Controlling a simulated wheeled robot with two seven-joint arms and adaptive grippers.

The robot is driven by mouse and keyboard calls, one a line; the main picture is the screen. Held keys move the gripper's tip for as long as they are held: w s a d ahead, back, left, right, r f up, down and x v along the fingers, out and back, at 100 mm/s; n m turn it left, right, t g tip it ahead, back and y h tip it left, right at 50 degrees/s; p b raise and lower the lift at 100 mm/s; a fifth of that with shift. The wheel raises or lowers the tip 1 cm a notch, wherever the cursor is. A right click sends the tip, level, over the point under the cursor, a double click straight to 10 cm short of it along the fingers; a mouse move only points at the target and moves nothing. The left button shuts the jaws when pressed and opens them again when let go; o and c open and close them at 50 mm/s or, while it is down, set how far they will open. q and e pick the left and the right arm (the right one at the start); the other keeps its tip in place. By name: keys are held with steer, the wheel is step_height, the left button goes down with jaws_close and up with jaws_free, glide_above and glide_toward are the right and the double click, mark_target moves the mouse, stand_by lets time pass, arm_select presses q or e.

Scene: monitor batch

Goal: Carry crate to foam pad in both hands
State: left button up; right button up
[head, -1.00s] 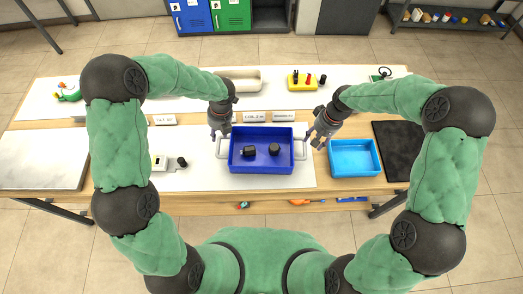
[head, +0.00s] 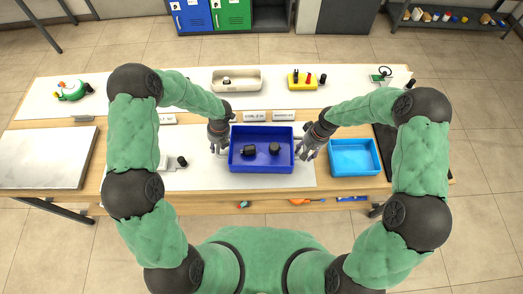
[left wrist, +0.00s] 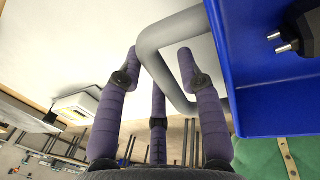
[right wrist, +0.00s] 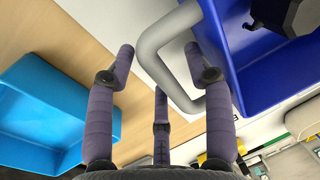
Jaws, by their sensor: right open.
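The blue crate (head: 262,168) stands on the white mat in the middle of the table, with two dark parts inside (head: 249,151). It has a grey handle at each end. My left gripper (head: 217,149) is at the left handle; in the left wrist view its fingers are apart with the handle (left wrist: 175,36) between them. My right gripper (head: 304,153) is at the right handle; its fingers are apart around the handle (right wrist: 160,40). A dark pad (head: 384,142), perhaps the foam pad, lies at the table's right, partly hidden by my right arm.
A light blue tray (head: 354,158) stands between the crate and the dark pad. Labels (head: 255,116) stand behind the crate. A cream tray (head: 237,80) and a yellow holder (head: 303,80) are farther back. A pale slab (head: 45,158) lies at left.

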arm_select(q)
jaws_close()
arm_select(e)
steer(key=c, duration=0.8)
jaws_close()
arm_select(q)
steer(key=shift+r, duration=0.2)
arm_select(e)
steer(key=shift+r, duration=0.25)
